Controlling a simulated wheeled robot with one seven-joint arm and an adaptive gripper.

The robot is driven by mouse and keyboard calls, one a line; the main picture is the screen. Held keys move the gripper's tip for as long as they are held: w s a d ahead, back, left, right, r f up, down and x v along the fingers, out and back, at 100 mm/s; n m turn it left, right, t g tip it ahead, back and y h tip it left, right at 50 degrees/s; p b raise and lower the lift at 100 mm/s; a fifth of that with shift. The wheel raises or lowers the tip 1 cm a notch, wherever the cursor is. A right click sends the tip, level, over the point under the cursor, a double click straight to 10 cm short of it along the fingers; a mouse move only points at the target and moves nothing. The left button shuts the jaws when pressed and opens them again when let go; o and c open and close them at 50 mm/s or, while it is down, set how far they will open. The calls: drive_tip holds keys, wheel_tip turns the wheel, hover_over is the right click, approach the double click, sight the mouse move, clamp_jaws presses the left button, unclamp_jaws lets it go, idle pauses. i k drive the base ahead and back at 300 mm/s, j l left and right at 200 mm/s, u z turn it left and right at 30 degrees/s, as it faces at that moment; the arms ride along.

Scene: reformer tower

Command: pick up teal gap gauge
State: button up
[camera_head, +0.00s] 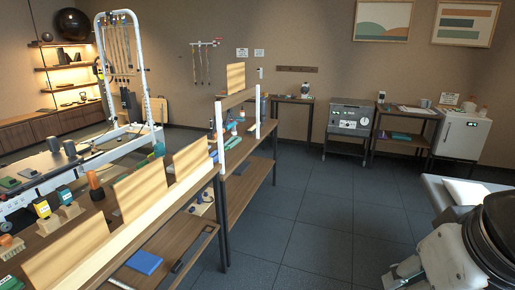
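I cannot single out the teal gap gauge with certainty. A small teal item (230,141) is among small objects on the far part of the long wooden bench, but it is too small to identify. Part of my own arm fills the lower right corner, in white and black. My gripper's fingers do not show, so nothing can be told of their opening.
The long bench (235,187) with upright wooden panels runs from lower left to centre. A blue book-like block (144,262) lies on its lower shelf. A white-framed reformer tower (139,62) stands left. A grey machine (349,117) stands by the back wall. The dark tiled floor (320,210) is clear.

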sight(159, 150)
drive_tip(key=i+l, duration=0.1)
drive_tip(key=i, duration=1.45)
drive_tip(key=i+u, duration=0.4)
drive_tip(key=i+l+u, duration=0.15)
drive_tip(key=i+u, duration=0.25)
drive_tip(key=i+l+u, duration=0.2)
drive_tip(key=u, duration=0.2)
drive_tip(key=i+l+u, duration=0.8)
drive_tip(key=i, duration=0.25)
drive_tip(key=l, duration=0.05)
